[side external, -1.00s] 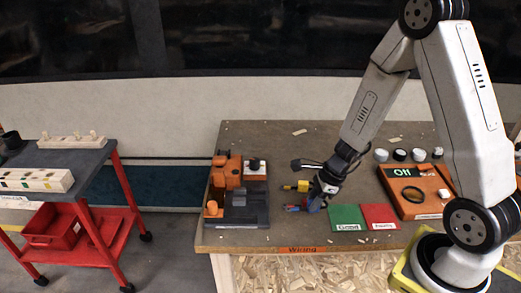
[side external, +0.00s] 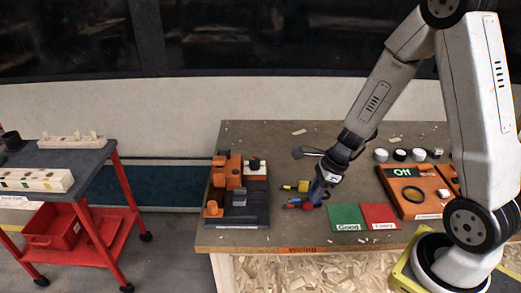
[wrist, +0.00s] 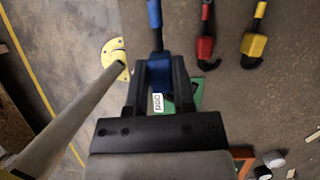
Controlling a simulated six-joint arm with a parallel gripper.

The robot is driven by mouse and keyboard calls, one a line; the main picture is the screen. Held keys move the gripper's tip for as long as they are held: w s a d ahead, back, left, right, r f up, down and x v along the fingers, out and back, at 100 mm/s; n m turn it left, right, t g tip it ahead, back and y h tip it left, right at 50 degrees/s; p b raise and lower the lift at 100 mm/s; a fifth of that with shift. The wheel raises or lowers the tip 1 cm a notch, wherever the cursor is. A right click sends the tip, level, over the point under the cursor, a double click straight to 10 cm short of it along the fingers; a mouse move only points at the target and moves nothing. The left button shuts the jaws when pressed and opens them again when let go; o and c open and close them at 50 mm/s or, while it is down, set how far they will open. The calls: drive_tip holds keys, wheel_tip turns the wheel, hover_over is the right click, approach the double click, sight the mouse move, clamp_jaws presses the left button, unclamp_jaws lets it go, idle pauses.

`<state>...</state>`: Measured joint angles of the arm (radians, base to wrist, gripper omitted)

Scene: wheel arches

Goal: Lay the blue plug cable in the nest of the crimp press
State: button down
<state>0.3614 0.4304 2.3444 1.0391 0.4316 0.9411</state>
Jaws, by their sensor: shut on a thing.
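The cable runs up past the fingertips. In the side view my gripper (side external: 321,186) is low over the table, right of the crimp press, with blue showing at its tip. The crimp press (side external: 236,177), orange on a dark base, stands at the table's left. The inside of its nest is not clear.
A red plug cable (wrist: 205,48) and a yellow plug cable (wrist: 254,44) lie beside the held one. A green mat (side external: 346,217) and a red mat (side external: 380,216) lie to the right, with an orange box (side external: 412,192) beyond. Table is bare behind the press.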

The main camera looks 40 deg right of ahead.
drive_tip(key=w, duration=0.2)
drive_tip(key=m, duration=0.1)
hover_over(250, 199)
drive_tip(key=s+d, duration=0.1)
wheel_tip(250, 199, down, 3)
drive_tip(key=shift+s+d+r, duration=0.1)
drive_tip(key=shift+d, duration=0.05)
drive_tip(key=shift+f, duration=0.2)
drive_tip(key=shift+f, duration=2.55)
drive_tip(key=shift+f, duration=0.15)
drive_tip(key=shift+c, duration=1.9)
unclamp_jaws()
